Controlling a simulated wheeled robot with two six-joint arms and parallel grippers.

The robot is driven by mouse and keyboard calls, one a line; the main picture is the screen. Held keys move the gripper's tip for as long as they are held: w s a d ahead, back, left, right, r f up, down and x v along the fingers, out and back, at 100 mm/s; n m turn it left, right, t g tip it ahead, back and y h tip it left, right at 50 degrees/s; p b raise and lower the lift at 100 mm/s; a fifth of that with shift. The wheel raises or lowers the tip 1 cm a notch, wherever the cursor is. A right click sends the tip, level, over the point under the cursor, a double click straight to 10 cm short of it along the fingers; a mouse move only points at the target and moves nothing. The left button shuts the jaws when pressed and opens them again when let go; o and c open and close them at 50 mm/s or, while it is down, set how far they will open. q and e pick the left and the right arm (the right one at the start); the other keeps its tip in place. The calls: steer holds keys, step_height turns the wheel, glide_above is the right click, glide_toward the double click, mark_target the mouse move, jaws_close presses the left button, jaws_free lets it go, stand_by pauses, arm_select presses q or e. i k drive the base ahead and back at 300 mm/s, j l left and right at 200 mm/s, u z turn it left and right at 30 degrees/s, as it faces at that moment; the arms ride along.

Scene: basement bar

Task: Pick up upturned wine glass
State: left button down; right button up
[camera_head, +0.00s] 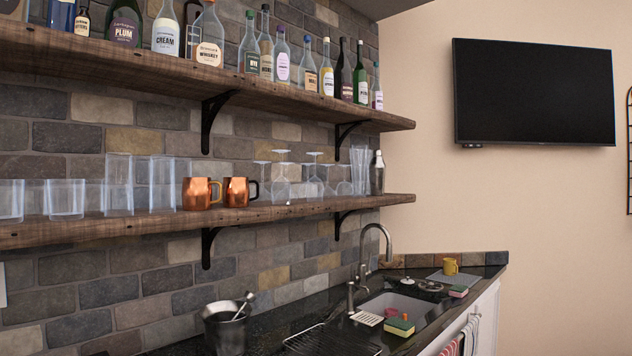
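Several clear stemmed glasses stand upside down on the lower wooden shelf (130,229), right of the copper mugs. One upturned wine glass (281,187) has its foot at the top and its bowl resting on the shelf. Another upturned wine glass (314,186) stands a little to its right. They are transparent, so their outlines are faint against the stone wall, and some smaller glasses overlap them. Neither my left gripper nor my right gripper is in view.
Two copper mugs (198,193) and clear tumblers (118,185) stand left of the stemware; a metal shaker (377,173) stands right. Bottles line the upper shelf (180,85). Below are a dark counter (275,326), an ice bucket (226,326), a faucet (377,238) and a sink (408,306).

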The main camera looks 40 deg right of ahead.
mark_target(315, 188)
steer(key=l, duration=0.45)
steer(key=k+l, duration=0.1)
steer(key=l, duration=0.35)
steer(key=i+l+u, duration=0.1)
steer(key=l+u, duration=0.15)
steer(key=l, duration=0.3)
steer(key=l+u, duration=0.2)
steer(key=l, duration=0.35)
steer(key=l+u, duration=0.25)
steer(key=l, duration=0.35)
steer(key=l+u, duration=0.25)
steer(key=l, duration=0.35)
steer(key=k+l+u, duration=0.1)
steer(key=l+u, duration=0.15)
steer(key=l, duration=0.3)
steer(key=k+l+u, duration=0.2)
steer(key=l, duration=0.35)
steer(key=l+u, duration=0.25)
steer(key=u, duration=0.15)
steer(key=i+l+u, duration=0.1)
steer(key=l+u, duration=0.15)
steer(key=u, duration=0.15)
